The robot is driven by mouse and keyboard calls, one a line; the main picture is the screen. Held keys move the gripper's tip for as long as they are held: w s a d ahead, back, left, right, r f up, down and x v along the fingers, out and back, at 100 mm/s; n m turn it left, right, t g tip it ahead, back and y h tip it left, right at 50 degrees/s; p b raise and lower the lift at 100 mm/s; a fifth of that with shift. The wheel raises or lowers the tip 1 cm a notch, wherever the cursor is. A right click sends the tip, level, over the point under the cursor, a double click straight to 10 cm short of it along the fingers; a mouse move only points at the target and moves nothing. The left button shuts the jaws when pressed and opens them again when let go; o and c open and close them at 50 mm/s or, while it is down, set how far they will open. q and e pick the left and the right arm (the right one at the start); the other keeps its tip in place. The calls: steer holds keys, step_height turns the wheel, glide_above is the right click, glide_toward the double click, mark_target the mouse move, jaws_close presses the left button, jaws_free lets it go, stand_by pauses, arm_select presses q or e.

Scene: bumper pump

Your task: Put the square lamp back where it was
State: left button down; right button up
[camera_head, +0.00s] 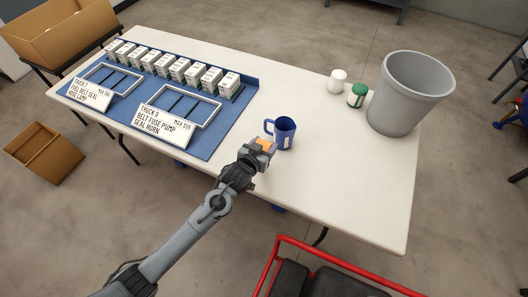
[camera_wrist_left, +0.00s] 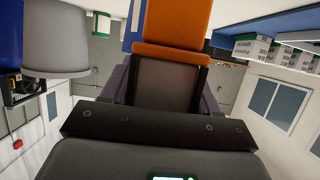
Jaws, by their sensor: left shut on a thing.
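My left gripper (camera_head: 262,146) is shut on an orange block (camera_head: 265,144), beside the blue mug near the table's front edge. In the left wrist view the orange block (camera_wrist_left: 172,28) stands out between the dark fingers; it may be the square lamp, but its full shape is hidden. Two white-framed trays, one on the left (camera_head: 91,75) and one on the right (camera_head: 205,122), lie on the blue mat (camera_head: 190,151) and look empty. Their cards read Truck 7, listing a lamp, and what looks like Truck 9. My right gripper is not in view.
A row of several white-and-green boxes (camera_head: 193,74) stands behind the trays. The blue mug (camera_head: 285,136) is just right of the gripper. A white bottle (camera_head: 338,81), a green bottle (camera_head: 356,95) and a grey bin (camera_head: 405,95) stand at the right. The table's front right (camera_head: 350,190) is clear.

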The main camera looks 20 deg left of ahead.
arm_select(q)
steer(key=shift+f+b, duration=0.4)
steer(key=shift+f, duration=1.35)
steer(key=shift+f, duration=0.1)
steer(key=shift+c, duration=1.4)
jaws_free()
steer(key=shift+f, duration=0.1)
